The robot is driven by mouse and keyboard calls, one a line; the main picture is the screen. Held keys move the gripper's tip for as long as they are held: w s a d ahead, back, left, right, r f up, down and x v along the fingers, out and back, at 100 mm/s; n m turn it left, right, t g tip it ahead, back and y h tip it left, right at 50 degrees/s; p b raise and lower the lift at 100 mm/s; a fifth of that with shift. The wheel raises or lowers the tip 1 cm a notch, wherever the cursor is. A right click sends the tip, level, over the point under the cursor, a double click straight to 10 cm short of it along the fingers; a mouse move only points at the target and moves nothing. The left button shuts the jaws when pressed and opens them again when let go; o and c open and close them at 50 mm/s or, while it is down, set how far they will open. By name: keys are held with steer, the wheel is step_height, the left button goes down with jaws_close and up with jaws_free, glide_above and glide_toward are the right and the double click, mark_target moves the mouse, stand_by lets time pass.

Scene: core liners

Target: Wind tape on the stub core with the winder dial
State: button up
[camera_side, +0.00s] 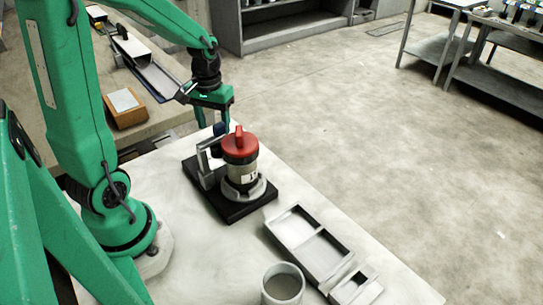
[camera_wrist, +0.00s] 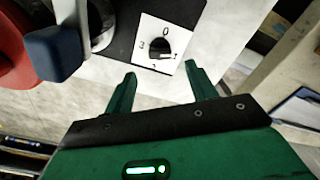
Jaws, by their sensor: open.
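The winder dial (camera_wrist: 157,44) is a black knob on a white plate marked 0, 1 and 3, at the top middle of the wrist view. Its light pointer line lies towards the lower right. My gripper (camera_wrist: 161,84) is open and empty, its fingertips just short of the plate, with the dial between their lines. In the side view my gripper (camera_side: 213,120) hangs behind the black-based machine (camera_side: 246,206), which carries a grey labelled cylinder (camera_side: 241,170) under a red cap (camera_side: 240,147). The dial is hidden there. I cannot tell which part is the stub core.
A blue-tipped lever (camera_wrist: 56,46) is left of the dial. In the side view, a two-compartment tray (camera_side: 274,231), a small holder (camera_side: 340,292) and a grey cup (camera_side: 268,295) stand on the white table's front right. A wooden box (camera_side: 124,117) sits on the bench behind.

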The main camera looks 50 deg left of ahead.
steer(key=shift+f+m, duration=0.1)
steer(key=shift+m, duration=1.2)
steer(key=shift+f, duration=0.1)
steer(key=shift+f, duration=3.8)
steer(key=c, duration=1)
